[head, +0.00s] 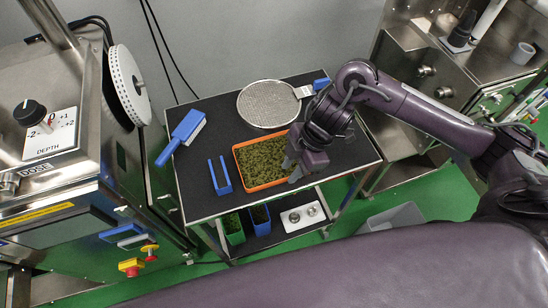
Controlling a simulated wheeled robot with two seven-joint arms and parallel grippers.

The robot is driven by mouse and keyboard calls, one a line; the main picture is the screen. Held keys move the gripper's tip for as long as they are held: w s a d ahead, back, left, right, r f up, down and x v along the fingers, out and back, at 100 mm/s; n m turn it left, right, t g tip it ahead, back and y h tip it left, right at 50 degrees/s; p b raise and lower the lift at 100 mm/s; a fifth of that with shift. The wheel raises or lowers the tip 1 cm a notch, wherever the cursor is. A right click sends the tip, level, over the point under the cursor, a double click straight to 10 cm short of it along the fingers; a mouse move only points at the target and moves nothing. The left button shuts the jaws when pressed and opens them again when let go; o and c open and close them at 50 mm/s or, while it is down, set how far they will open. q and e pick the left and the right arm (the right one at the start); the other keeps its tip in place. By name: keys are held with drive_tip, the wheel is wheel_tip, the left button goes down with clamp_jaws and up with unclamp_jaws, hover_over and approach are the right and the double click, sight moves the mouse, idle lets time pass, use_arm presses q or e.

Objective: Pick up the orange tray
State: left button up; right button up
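The orange tray (267,185) lies on the black top of a small metal cart and is filled with green, leafy material. Only its orange rim shows around the filling. My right gripper (291,170) reaches in from the right and is over the tray's right edge, with its fingers pointing down and left. The gripper hides the tray's right side. I cannot tell whether the fingers touch the rim or how far apart they are. My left gripper is not in view.
On the cart top (200,180) are a blue-handled brush (183,133), a blue U-shaped holder (220,176) and a round sieve (268,104). A lower shelf holds small bins (233,228) and a metal plate (303,216). Steel machines stand left and right.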

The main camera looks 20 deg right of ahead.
sight(286, 178)
drive_tip(key=x, duration=0.2)
drive_tip(key=shift+a+f, duration=0.15)
drive_tip(key=shift+f, duration=0.15)
drive_tip(key=shift+a+f, duration=0.15)
drive_tip(key=shift+f, duration=0.35)
drive_tip(key=shift+w, duration=0.1)
clamp_jaws()
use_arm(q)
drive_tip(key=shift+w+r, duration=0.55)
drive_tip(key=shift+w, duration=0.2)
